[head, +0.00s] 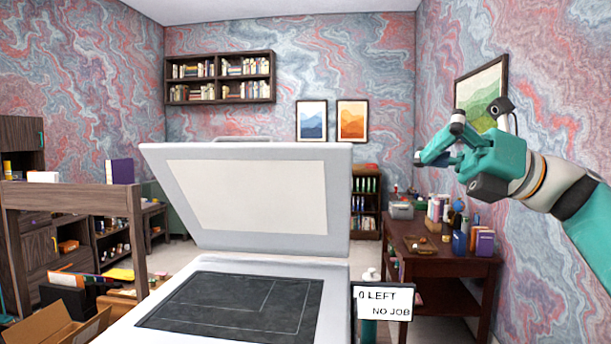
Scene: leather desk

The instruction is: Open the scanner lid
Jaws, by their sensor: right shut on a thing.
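The scanner (128,331) stands in front of me, a pale grey box with a dark glass bed (235,303). Its lid (338,190) stands raised and tilted back, with its white underside pad (250,195) facing me. A handle (243,138) shows along the lid's top edge. My right gripper (437,143) is in the air to the right of the lid, with a visible gap to it in the picture. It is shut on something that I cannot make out. My left gripper is not in view.
A small display (384,303) reading "0 LEFT NO JOB" stands at the scanner's right. A brown desk (455,270) with books and jars is at right. A wooden shelf unit (70,197) and a cardboard box (40,328) are at left. The air above the bed is clear.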

